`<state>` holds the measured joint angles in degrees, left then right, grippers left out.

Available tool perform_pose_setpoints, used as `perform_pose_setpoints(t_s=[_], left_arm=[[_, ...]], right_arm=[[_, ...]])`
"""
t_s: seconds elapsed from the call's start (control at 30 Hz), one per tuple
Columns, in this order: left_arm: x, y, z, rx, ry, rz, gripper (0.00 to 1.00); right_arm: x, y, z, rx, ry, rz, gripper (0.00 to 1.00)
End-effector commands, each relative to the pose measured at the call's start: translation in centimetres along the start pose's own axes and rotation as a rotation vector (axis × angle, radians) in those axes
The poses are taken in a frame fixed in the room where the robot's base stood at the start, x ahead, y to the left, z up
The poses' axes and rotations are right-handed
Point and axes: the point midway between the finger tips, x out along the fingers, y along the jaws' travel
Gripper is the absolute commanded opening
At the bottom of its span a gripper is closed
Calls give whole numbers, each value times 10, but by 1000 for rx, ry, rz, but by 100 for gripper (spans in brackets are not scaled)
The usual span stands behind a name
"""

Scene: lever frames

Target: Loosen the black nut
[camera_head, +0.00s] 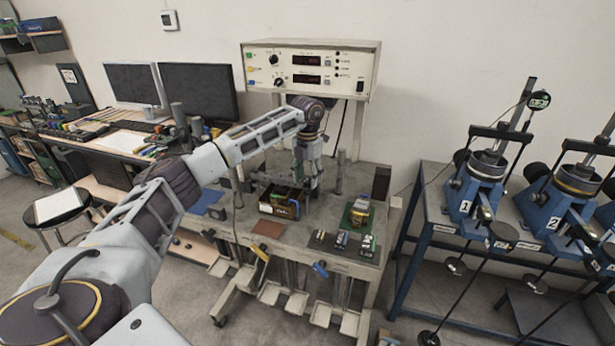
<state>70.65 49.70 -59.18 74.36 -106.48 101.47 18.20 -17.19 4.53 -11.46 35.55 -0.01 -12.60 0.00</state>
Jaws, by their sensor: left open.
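My left arm comes in from the lower left and reaches over the workbench (225,228). My left gripper (309,192) points down above the bench top, open. It is just right of and behind a black box (279,207) with yellow marking, and I cannot tell whether they touch. I cannot make out the black nut for certain at this size; the gripper and wrist may hide part of the bench. My right gripper is out of view.
A white instrument box (310,68) stands behind my wrist. Small parts lie on the bench's right side near a green block (357,215). Blue lever machines, numbered 1 (473,190) and 2 (560,205), stand on a right-hand table. A round stool (62,206) is at left.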

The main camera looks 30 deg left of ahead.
Motion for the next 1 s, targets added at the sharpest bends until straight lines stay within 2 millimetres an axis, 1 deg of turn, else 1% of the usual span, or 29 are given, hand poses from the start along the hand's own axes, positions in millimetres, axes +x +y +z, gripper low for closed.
perform_pose_setpoints(t_s=[0.13,0.37,0.4,0.73,0.77,1.0], left_arm=[[5,0,0,0,0,0,51],[5,0,0,0,0,0,51],[5,0,0,0,0,0,50],[5,0,0,0,0,0,7],[5,0,0,0,0,0,5],[5,0,0,-12,0,0,5]], right_arm=[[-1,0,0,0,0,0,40],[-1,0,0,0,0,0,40],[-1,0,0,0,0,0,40],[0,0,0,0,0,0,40],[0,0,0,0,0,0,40],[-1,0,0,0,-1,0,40]])
